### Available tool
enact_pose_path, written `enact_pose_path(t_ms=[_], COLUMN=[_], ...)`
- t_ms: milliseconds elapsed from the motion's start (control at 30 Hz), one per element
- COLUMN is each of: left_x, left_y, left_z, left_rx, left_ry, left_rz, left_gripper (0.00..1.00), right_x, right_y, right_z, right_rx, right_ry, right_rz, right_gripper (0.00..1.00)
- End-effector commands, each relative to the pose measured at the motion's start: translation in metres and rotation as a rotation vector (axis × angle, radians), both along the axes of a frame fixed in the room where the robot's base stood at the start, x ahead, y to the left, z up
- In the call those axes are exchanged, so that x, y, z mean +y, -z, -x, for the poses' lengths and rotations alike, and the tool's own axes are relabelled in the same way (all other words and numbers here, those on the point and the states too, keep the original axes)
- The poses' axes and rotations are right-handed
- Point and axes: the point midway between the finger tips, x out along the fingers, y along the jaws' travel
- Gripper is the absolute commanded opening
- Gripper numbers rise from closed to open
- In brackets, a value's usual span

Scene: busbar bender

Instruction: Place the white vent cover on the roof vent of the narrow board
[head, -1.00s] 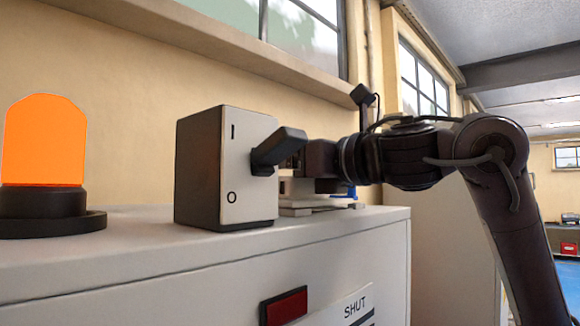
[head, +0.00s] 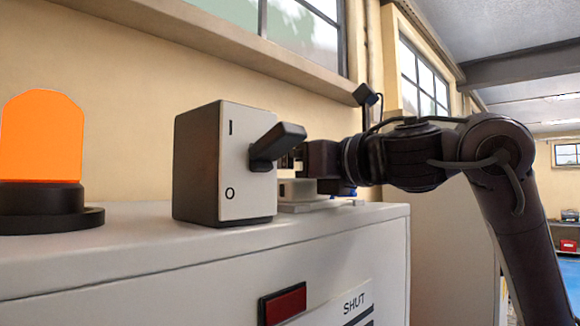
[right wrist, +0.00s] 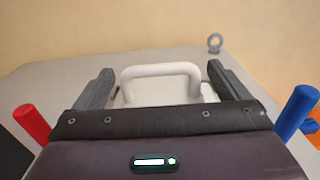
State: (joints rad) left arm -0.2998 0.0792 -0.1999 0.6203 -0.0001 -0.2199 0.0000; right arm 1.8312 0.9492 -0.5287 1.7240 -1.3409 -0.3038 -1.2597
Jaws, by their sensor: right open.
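A white looped handle (right wrist: 160,70) on a pale body stands between the fingers of my right gripper (right wrist: 160,76) in the right wrist view. It looks like the white vent cover, though most of its body is hidden by the gripper. The grey fingers are apart, one on each side of the handle, with gaps to it. In the head view my right gripper (head: 300,157) is low over the cabinet top, partly hidden behind the switch box. A pale block (head: 297,190) shows below it. I cannot make out the roof vent. My left gripper is not in view.
The switch box (head: 247,170) with a dark lever (head: 278,145) stands close in front of my right gripper. An orange beacon (head: 42,140) is at the left. Red (right wrist: 32,123) and blue (right wrist: 294,112) posts flank the gripper.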

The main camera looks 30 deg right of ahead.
Motion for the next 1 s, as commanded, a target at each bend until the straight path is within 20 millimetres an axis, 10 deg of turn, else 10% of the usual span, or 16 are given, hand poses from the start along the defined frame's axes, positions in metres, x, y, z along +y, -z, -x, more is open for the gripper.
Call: enact_pose_path(t_ms=[500, 1000], left_x=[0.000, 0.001], left_y=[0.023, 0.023], left_z=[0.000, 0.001], left_rx=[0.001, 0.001], left_ry=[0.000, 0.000], left_rz=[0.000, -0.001], left_gripper=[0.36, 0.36], right_x=[-0.033, -0.038], right_y=[-0.001, 0.001], right_z=[0.093, 0.110], right_rx=[-0.005, 0.000], right_ry=[0.005, 0.000], right_rz=[0.000, 0.000], right_gripper=[0.95, 0.95])
